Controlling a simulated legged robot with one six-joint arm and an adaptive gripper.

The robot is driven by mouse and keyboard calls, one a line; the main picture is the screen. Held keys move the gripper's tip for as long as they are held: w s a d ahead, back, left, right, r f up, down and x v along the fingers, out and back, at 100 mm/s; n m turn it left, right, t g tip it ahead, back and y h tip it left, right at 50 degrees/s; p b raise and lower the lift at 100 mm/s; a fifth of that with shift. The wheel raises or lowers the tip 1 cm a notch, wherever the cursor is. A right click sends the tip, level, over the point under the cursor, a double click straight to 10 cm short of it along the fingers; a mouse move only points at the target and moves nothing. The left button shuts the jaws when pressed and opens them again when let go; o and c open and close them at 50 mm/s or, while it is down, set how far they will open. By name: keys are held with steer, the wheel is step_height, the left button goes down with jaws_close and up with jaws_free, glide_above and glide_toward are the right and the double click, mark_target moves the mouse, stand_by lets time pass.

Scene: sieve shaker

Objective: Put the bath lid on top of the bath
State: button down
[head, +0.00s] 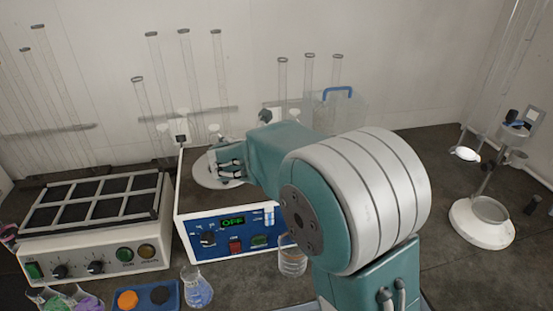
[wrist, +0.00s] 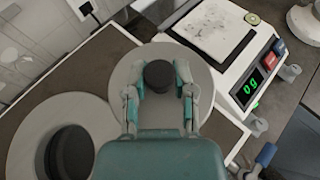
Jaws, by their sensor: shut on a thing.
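The bath (head: 220,251) is a pale box with a blue front panel and a green OFF display. The wrist view shows its brown top and a grey ring (wrist: 25,140) around a dark round opening. The bath lid (wrist: 205,85) is a light grey disc with a black knob. My gripper (wrist: 159,78) is shut on that knob, with a finger on each side; it also shows in the head view (head: 232,170). The lid appears to the upper right of the ring in the wrist view, apart from the opening. Its height above the top cannot be told.
A balance (wrist: 215,35) with green digits stands right of the lid in the wrist view. A hotplate-like unit (head: 95,225) is left of the bath. Glass tubes rise behind.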

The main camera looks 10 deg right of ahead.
steer(key=f, duration=0.1)
steer(key=a+f, duration=0.1)
steer(key=w+f, duration=0.1)
steer(key=f, duration=0.1)
steer(key=shift+w+a, duration=0.1)
steer(key=shift+a, duration=0.05)
steer(key=shift+d+f, duration=0.2)
steer(key=shift+d, duration=0.45)
steer(key=shift+c, duration=2.2)
jaws_free()
steer(key=shift+a+f, duration=0.1)
steer(key=shift+a, duration=0.45)
steer(key=shift+d, duration=0.2)
